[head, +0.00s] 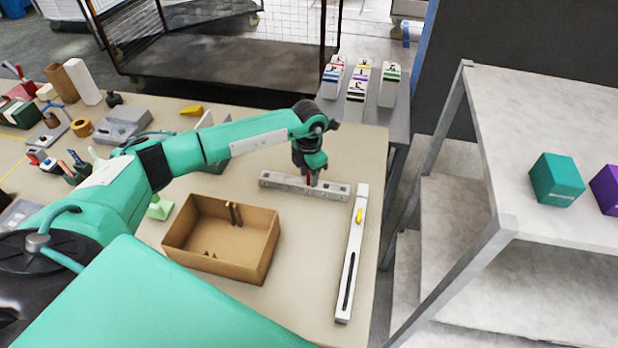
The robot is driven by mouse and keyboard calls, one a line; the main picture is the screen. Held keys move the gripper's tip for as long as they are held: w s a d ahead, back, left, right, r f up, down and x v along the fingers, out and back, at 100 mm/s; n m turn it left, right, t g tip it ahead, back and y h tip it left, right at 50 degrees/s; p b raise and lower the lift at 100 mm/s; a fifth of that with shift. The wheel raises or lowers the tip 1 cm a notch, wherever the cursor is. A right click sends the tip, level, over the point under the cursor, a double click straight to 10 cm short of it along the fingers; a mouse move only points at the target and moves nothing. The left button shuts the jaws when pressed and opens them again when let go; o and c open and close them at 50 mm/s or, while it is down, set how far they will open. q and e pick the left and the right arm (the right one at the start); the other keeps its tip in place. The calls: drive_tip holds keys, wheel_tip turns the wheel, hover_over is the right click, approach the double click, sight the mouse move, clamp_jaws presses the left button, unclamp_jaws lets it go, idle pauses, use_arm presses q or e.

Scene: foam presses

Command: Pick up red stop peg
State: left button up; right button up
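A small red piece, which looks like the red stop peg (308,179), shows at the fingertips of my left gripper (311,177). It is at a grey bar (273,181) lying crosswise on the table. My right gripper is out of view.
An open cardboard box (205,262) stands on the table (300,300), left of the pale bar. Tools and blocks crowd the table's left side. A shelf rack (545,110) with a teal box (556,179) and a purple box (606,188) stands at the right.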

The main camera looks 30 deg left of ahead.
use_arm(q)
clamp_jaws()
drive_tip(key=shift+r, duration=0.1)
